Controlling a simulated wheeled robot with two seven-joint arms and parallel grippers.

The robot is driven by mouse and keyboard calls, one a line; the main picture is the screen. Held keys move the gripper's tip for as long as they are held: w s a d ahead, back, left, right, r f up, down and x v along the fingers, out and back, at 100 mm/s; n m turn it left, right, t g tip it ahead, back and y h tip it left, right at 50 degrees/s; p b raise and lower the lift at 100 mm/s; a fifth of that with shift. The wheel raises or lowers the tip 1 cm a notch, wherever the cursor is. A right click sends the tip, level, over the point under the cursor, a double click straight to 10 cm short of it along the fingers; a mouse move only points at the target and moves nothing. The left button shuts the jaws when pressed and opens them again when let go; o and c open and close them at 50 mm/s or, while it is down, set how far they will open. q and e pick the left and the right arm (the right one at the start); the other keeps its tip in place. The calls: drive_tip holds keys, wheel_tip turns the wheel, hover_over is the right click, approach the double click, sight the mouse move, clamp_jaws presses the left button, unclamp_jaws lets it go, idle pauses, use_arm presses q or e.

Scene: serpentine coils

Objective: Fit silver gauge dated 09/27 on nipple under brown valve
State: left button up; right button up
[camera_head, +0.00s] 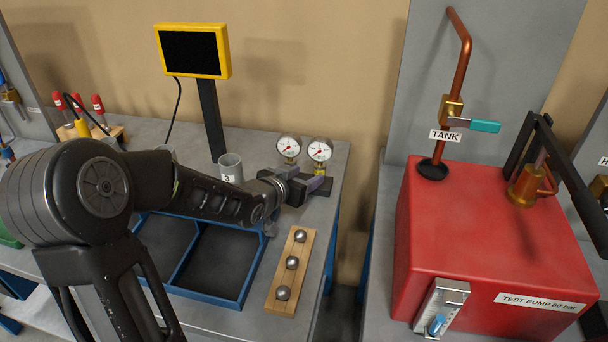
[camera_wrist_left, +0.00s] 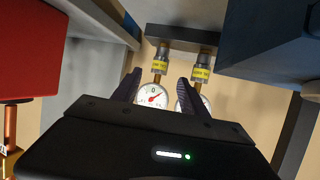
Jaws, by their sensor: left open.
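Two round white-faced gauges with yellow tags stand side by side on a dark holder (camera_wrist_left: 185,38): the left gauge (camera_head: 289,147) and the right gauge (camera_head: 320,150). Their tag dates are too small to read, so I cannot tell which is dated 09/27. My left gripper (camera_head: 312,184) is open in front of the holder. In the left wrist view, its fingers (camera_wrist_left: 160,88) stand on either side of the gauge (camera_wrist_left: 152,96) nearer the red pump; contact is unclear. The other gauge (camera_wrist_left: 183,104) is partly hidden behind a finger. I cannot make out a brown valve. My right gripper is not in view.
A red test pump (camera_head: 490,235) stands at right, with a teal-levered valve (camera_head: 470,124) on the copper TANK pipe. A grey cup marked 3 (camera_head: 231,168), a yellow-framed screen (camera_head: 193,50), a blue-edged tray (camera_head: 210,303) and a wooden ball block (camera_head: 276,296) are near my left arm.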

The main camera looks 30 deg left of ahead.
sight(317, 172)
use_arm(q)
drive_tip(key=b+x, duration=0.3)
drive_tip(key=x, duration=0.5)
drive_tip(key=shift+f+b, duration=0.25)
drive_tip(key=shift+b, duration=0.05)
drive_tip(key=shift+w, duration=0.45)
drive_tip(key=shift+r, duration=0.1)
drive_tip(key=shift+c, duration=0.3)
clamp_jaws()
